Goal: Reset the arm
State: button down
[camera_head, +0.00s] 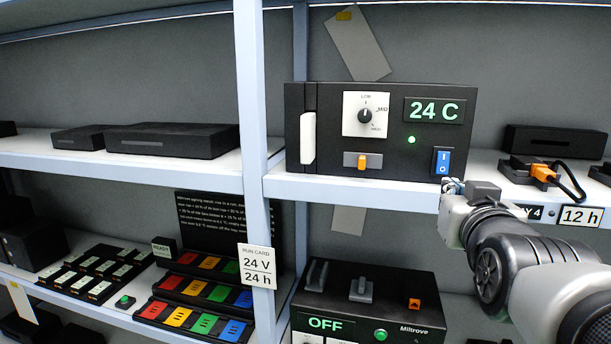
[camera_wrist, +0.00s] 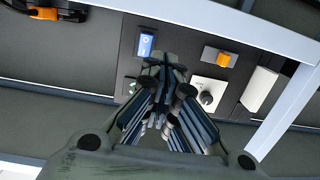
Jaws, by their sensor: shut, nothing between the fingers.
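My gripper (camera_head: 453,186) is in front of the shelf edge, just below the blue rocker switch (camera_head: 443,161) of a black oven-like unit (camera_head: 336,130). In the wrist view my gripper (camera_wrist: 163,66) has its fingers together with nothing between them, and the blue switch (camera_wrist: 146,44) shows just beyond the tips. Whether the fingertips touch the unit cannot be told. My arm reaches in from the lower right of the head view. The unit has a dial (camera_head: 365,115), an orange slider (camera_head: 362,161), a white door handle (camera_head: 308,138) and a display reading 24 C.
A white upright post (camera_head: 255,120) stands left of the unit. Black boxes (camera_head: 172,140) and an orange-plugged device (camera_head: 541,172) share the upper shelf. Below are coloured trays (camera_head: 205,300) and a Miltrove unit (camera_head: 372,300) reading OFF. A run card (camera_head: 257,266) reads 24 V, 24 h.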

jog(key=s+a+f+n+g+y+b, duration=0.1)
jog(key=s+a+f+g+b, duration=0.2)
jog(key=s+f, duration=0.5)
jog(key=s+a+f+n+g+y+b, duration=0.1)
jog(key=s+a+f+g+b, duration=0.3)
jog(key=f, duration=1.4)
jog(key=s+a+f+g+y+b, duration=0.2)
jog(key=s+a+f+g+b, duration=0.2)
jog(key=s+f, duration=0.8)
jog(key=shift+s+f+n+g+b, duration=0.25)
jog(key=shift+f+n+b, duration=0.2)
jog(key=shift+b, duration=0.35)
